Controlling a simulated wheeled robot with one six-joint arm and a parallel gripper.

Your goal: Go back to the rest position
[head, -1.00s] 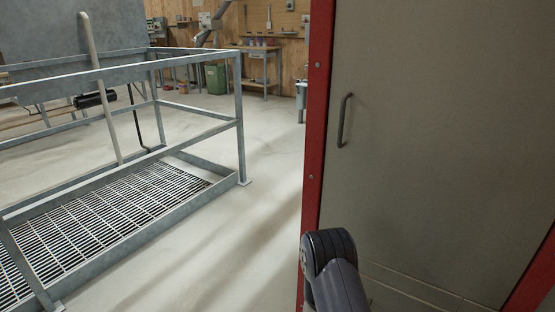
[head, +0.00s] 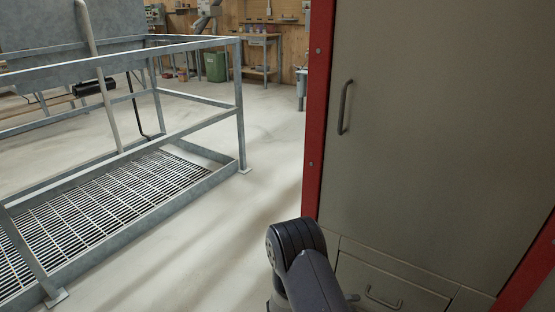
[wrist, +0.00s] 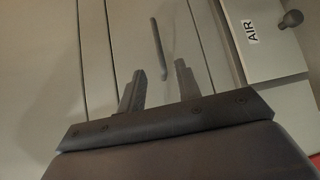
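My gripper (wrist: 157,75) shows in the wrist view with its two dark fingers apart and nothing between them. A bar handle (wrist: 157,46) on a grey panel front is seen beyond the fingertips, and it looks clear of both. In the head view my dark arm (head: 308,262) rises at the bottom centre, in front of the red-framed grey cabinet. The gripper itself cannot be made out there.
The cabinet has a tall door (head: 430,130) with a vertical handle (head: 345,106) and a lower front with a handle (head: 383,297). The wrist view shows an AIR label (wrist: 250,32) and a round knob (wrist: 291,19). A railed metal grate platform (head: 110,205) stands left; floor between is clear.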

